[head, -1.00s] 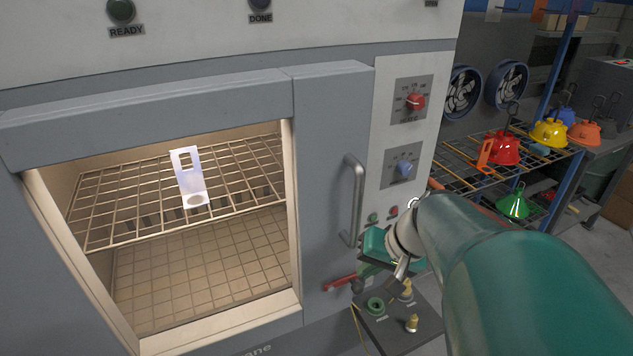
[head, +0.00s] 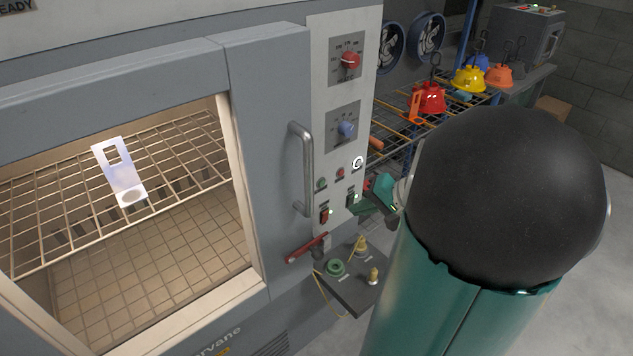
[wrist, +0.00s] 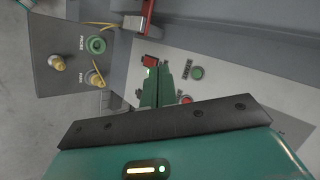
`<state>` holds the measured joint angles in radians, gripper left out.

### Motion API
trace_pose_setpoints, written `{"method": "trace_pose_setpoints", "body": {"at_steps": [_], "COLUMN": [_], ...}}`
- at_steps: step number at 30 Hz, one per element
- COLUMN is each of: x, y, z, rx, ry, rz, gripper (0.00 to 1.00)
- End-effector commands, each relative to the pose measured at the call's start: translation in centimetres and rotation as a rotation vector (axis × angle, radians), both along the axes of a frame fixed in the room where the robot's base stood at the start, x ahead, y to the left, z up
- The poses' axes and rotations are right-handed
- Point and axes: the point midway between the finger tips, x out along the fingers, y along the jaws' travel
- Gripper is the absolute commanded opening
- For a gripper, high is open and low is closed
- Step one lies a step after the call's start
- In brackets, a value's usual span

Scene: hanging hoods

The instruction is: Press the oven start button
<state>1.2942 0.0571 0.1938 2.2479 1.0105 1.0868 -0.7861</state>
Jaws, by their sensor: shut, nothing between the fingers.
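The oven's control panel (head: 328,105) stands right of the door. In the wrist view the green button (wrist: 197,73) is just right of my fingertips, and the red button (wrist: 186,99) is beside the fingers. My gripper (wrist: 164,72) is shut and empty, pointing at the panel near a lit rocker switch (wrist: 151,61). In the head view my gripper (head: 364,194) is right of the buttons. I cannot tell whether it touches the panel.
A door handle (head: 304,165) sticks out left of the buttons. A rack with coloured hoods (head: 428,98) stands behind, right. The oven chamber holds a wire shelf (head: 180,150).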

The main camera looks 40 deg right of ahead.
Motion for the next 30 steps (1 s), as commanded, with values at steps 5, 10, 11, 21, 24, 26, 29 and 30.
{"method": "trace_pose_setpoints", "body": {"at_steps": [5, 10, 11, 21, 24, 26, 29, 30], "x": [-0.1, 1.0, 1.4, 6.1, 7.4, 8.0, 8.6, 8.8], "y": [-0.1, -0.1, 0.0, 0.3, 0.4, 0.4, 0.4, 0.4], "z": [0.0, 0.0, 0.0, 0.0, 0.0, 0.0, 0.0, 0.0], "rx": [-0.001, -0.001, -0.001, -0.001, -0.001, -0.001, 0.0, -0.001], "ry": [0.001, 0.0, 0.001, -0.001, 0.0, 0.0, 0.001, 0.001], "rz": [0.0, 0.001, 0.0, 0.001, 0.003, 0.003, 0.002, 0.001], "gripper": [0.0, 0.0, 0.0, 0.0, 0.0, 0.0, 0.0, 0.0]}}
